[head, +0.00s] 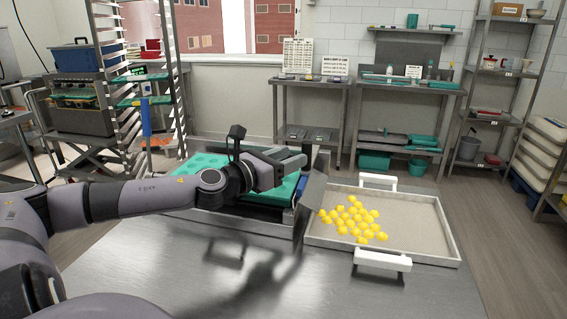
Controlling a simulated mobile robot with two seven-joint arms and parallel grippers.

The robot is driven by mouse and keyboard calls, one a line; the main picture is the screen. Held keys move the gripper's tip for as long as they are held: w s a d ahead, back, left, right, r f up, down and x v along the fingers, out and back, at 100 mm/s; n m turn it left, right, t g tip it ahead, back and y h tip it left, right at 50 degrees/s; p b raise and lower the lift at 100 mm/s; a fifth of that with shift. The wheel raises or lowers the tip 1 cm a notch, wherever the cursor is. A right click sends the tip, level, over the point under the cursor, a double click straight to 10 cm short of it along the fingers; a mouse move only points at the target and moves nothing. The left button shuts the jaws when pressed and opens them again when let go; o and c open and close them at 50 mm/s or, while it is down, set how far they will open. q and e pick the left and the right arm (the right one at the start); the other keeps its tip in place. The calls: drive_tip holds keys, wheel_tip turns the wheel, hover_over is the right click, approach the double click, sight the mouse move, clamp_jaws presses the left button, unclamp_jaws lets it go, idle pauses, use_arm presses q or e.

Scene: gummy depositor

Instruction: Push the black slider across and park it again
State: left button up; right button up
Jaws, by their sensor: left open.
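My left gripper (296,161) is open. It reaches in from the left over the teal mold plate (200,163) with round cavities, its fingers pointing right near the plate's right end. The plate sits in a dark metal frame on the steel table. I cannot make out the black slider clearly; my wrist and hand cover part of the frame. A dark grey sloped panel (311,199) stands at the frame's right end, beside the tray. My right gripper is not in view.
A pale tray (420,249) with white handles holds several yellow gummies (352,217) to the right of the frame. The steel table (170,262) is bare in front. Racks and shelves stand behind.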

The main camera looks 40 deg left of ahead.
use_arm(q)
drive_tip(key=shift+s, duration=0.65)
drive_tip(key=shift+s+d+r, duration=0.1)
idle(0.3)
